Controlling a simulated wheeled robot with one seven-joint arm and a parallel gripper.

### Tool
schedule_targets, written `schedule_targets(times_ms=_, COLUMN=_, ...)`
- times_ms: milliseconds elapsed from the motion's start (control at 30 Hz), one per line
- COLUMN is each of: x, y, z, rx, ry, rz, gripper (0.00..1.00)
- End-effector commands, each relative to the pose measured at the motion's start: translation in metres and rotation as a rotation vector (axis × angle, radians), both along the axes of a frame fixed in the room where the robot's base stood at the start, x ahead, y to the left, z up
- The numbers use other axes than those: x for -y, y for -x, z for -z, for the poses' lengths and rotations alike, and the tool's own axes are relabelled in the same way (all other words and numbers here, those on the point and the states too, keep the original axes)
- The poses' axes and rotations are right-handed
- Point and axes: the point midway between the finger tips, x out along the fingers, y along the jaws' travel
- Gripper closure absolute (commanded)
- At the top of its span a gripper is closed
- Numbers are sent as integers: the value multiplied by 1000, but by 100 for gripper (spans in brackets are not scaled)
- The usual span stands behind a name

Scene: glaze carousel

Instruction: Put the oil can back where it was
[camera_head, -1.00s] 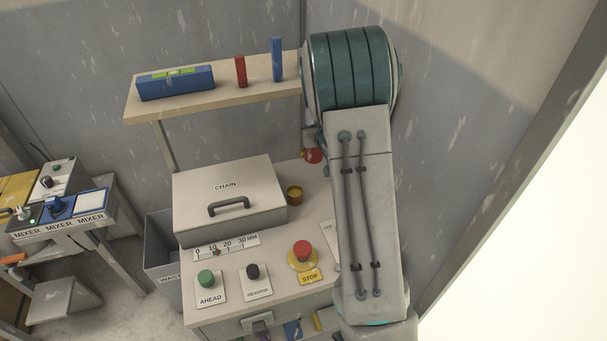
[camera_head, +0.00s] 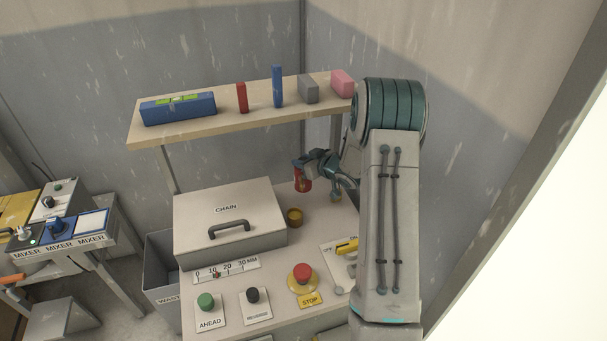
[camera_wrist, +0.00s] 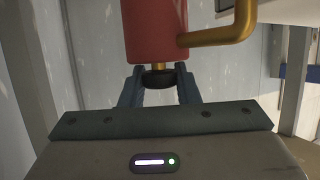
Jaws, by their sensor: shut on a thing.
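The oil can (camera_head: 301,180) is red and hangs in the air above the back of the bench, right of the CHAIN box. My gripper (camera_head: 308,172) is shut on it. In the wrist view the red oil can (camera_wrist: 156,28) fills the top middle, with a brass curved tube on its right and a dark knob at its lower end between the fingers of my gripper (camera_wrist: 159,82). Its upper part is cut off by the frame. A small brass ring or cup (camera_head: 295,216) sits on the bench below the can.
The CHAIN box (camera_head: 222,205) stands on the bench left of the can. A shelf (camera_head: 215,126) above holds a blue level and several blocks. Buttons, including the red STOP (camera_head: 302,273), and a yellow-handled switch (camera_head: 347,246) line the front.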

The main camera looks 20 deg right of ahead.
Motion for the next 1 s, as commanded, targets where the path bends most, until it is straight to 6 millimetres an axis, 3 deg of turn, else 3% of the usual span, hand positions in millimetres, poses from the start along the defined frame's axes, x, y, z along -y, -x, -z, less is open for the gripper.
schedule_targets(times_ms=400, x=0, y=0, z=39, rx=1, ry=0, rz=1, gripper=100)
schedule_targets(times_ms=800, x=0, y=0, z=47, rx=3, ry=1, rz=0, gripper=100)
schedule_targets(times_ms=833, x=0, y=0, z=45, rx=2, ry=2, rz=0, gripper=63)
schedule_targets(times_ms=900, x=0, y=0, z=45, rx=2, ry=2, rz=0, gripper=50)
schedule_targets(times_ms=1000, x=0, y=0, z=45, rx=1, ry=1, rz=1, gripper=50)
